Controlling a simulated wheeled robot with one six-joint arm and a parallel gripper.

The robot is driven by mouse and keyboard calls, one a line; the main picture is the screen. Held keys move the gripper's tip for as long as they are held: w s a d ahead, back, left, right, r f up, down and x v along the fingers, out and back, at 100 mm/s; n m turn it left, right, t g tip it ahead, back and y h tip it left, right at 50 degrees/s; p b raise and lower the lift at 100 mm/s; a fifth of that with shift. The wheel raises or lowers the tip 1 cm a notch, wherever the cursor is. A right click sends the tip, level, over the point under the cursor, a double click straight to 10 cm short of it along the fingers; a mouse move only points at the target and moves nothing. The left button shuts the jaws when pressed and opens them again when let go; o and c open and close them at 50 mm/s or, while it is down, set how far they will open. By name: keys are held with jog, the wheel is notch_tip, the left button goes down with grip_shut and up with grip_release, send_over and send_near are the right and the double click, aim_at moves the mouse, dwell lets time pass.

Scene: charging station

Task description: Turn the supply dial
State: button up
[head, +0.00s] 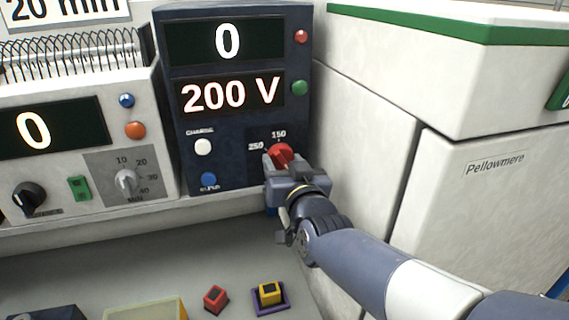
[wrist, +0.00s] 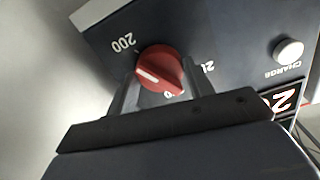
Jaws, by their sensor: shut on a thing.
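The supply dial is a red knob (head: 280,154) on the lower right of the dark blue supply panel (head: 232,128). In the head view, labels 150 and 250 show beside it. My gripper (head: 283,166) is at the dial and hides its lower part. In the wrist view, the red dial (wrist: 160,70) sits between the two fingers of my gripper (wrist: 158,82), which is shut on it. A white mark on the dial points to the lower left there. A 200 label shows at its upper left; other labels are partly hidden. The panel's lower display (head: 231,94) reads 200 V.
The upper display (head: 228,41) reads 0. A white charge button (head: 203,147) and a blue button (head: 208,179) are left of the dial. A white unit (head: 70,150) with knobs stands at left. A white cabinet (head: 480,200) is at right.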

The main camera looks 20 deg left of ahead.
jog(key=c, duration=0.3)
jog(key=shift+f+b, duration=0.1)
jog(key=shift+b, duration=0.5)
jog(key=m+b, duration=0.2)
jog(key=shift+f+b, duration=0.1)
jog(key=shift+b, duration=0.2)
jog(key=shift+m+b, duration=1.5)
jog(key=shift+m, duration=0.3)
jog(key=shift+r, duration=0.2)
jog(key=o, duration=0.9)
jog(key=shift+o, duration=0.2)
jog(key=shift+s+d, duration=0.1)
